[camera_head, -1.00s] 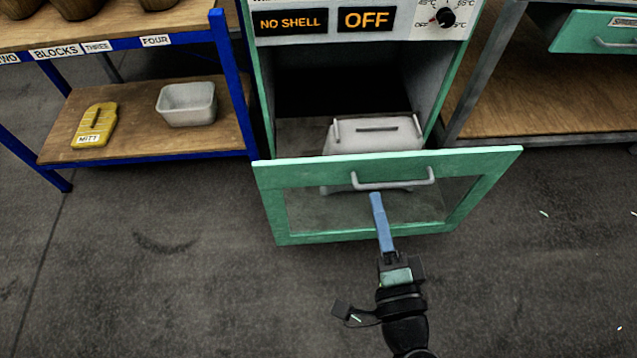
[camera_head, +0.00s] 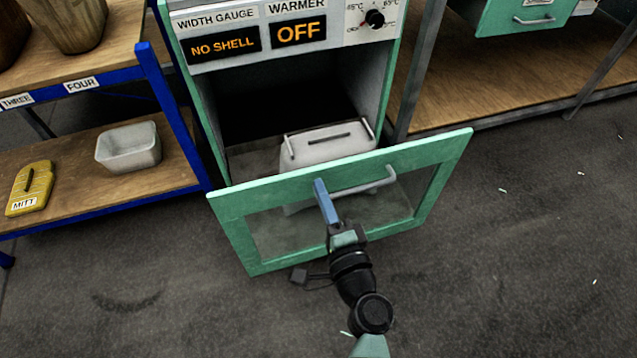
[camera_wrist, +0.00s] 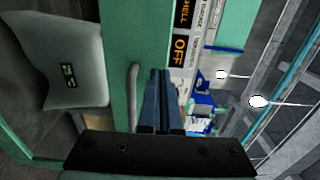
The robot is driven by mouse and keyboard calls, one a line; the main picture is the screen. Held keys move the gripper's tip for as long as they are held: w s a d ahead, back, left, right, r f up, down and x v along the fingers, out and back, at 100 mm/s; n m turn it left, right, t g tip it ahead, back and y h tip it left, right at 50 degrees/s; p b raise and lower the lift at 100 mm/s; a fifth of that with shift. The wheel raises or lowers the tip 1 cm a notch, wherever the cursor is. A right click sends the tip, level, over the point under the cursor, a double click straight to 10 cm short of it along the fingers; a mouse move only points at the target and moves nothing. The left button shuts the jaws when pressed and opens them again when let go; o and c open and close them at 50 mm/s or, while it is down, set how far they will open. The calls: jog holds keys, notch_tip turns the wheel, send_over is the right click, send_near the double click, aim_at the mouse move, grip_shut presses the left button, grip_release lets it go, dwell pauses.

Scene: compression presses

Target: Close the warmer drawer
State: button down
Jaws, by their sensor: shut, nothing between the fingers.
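The warmer drawer (camera_head: 232,207) stands pulled out, with a green-framed front, a glass pane and a grey bar handle (camera_head: 372,185). A pale box-like thing (camera_head: 310,150) with a slot on top sits inside the drawer. My gripper (camera_head: 320,187) has blue fingers, shut and empty, in front of the drawer near the left end of the handle. In the wrist view the fingers (camera_wrist: 162,90) point along the drawer front beside the handle (camera_wrist: 133,88). I cannot tell whether they touch it.
The warmer cabinet above shows an OFF display (camera_head: 299,33) and a dial (camera_head: 375,19). A blue-framed shelf at left holds a yellow mitt (camera_head: 30,188) and a grey tub (camera_head: 128,147). A wooden bench (camera_head: 480,80) is at right.

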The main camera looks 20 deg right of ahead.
jog(key=shift+w, duration=1)
